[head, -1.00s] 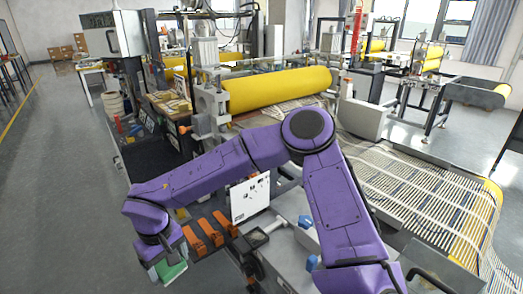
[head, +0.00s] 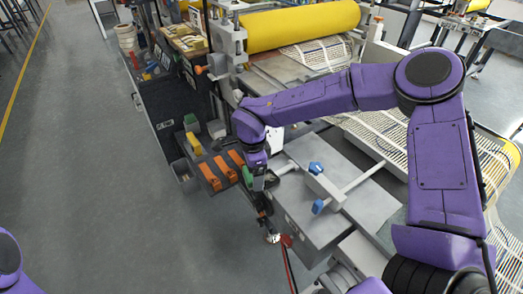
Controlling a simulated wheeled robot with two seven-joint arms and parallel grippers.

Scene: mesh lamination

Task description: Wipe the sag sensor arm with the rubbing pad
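My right arm reaches in from the right, and its gripper (head: 258,182) points down beside the near edge of the grey machine bed. A small green piece, which looks like the rubbing pad (head: 248,176), shows at the gripper and moves with it; the fingertips are mostly hidden. A thin metal rod with a block on it (head: 366,177), which may be the sag sensor arm, lies over the grey plate to the right of the gripper, apart from it. Blue knobs (head: 316,168) sit near it. Of my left arm only a purple part shows at the lower left; its gripper is out of view.
Orange blocks (head: 210,176) lie on a dark tray left of my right gripper. Green and yellow blocks (head: 191,121) stand behind them. A yellow roller (head: 300,26) and striped mesh (head: 320,54) lie further back. Red and black cables hang at the front. The left floor is clear.

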